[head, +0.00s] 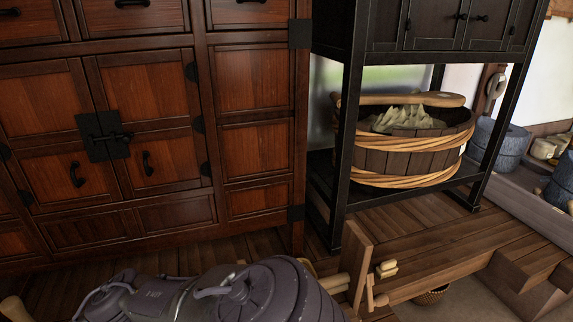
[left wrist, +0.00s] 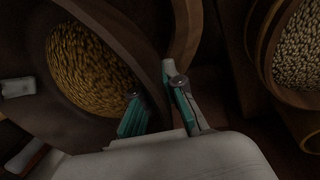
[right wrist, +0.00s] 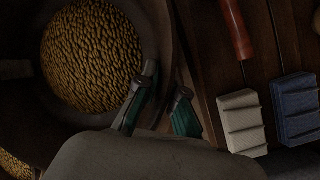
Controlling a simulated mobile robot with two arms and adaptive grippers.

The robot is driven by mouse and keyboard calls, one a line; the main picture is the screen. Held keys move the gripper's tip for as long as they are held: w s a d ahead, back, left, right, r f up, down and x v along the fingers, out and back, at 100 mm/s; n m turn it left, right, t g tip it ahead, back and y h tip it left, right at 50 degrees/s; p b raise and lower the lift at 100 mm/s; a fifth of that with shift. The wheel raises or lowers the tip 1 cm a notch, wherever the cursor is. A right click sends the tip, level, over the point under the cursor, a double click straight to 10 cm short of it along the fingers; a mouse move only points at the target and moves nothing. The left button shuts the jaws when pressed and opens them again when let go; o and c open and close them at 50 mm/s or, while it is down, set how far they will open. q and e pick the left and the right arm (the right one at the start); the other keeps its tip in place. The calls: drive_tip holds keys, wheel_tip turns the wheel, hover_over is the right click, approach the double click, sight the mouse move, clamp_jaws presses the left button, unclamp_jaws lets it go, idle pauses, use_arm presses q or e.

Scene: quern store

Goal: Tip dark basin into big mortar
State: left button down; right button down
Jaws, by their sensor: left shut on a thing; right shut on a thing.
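The dark basin (left wrist: 146,76) holds golden grain (left wrist: 92,68) and shows in both wrist views. My left gripper (left wrist: 154,88) is shut on its rim, one finger on each side of the wall. In the right wrist view the dark basin (right wrist: 158,45) also shows its grain, and my right gripper (right wrist: 166,82) is shut on its rim. Whether the basin is tilted I cannot tell. The head view shows neither the basin nor my grippers. I cannot identify the big mortar for certain in any view.
A banded wooden tub (head: 413,153) stands on a black rack. Red-brown cabinets (head: 130,120) fill the left. A low plank bench (head: 440,265) and grey round stones (head: 497,140) are right. A container of pale grain (left wrist: 298,45), a white block (right wrist: 243,122) and a blue block (right wrist: 297,108) lie near the basin.

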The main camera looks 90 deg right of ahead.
use_arm(q)
drive_tip(key=shift+s+a+f, duration=0.1)
drive_tip(key=shift+s+a, duration=0.05)
drive_tip(key=shift+a, duration=0.05)
use_arm(e)
drive_tip(key=shift+d, duration=0.2)
drive_tip(key=shift+r, duration=0.1)
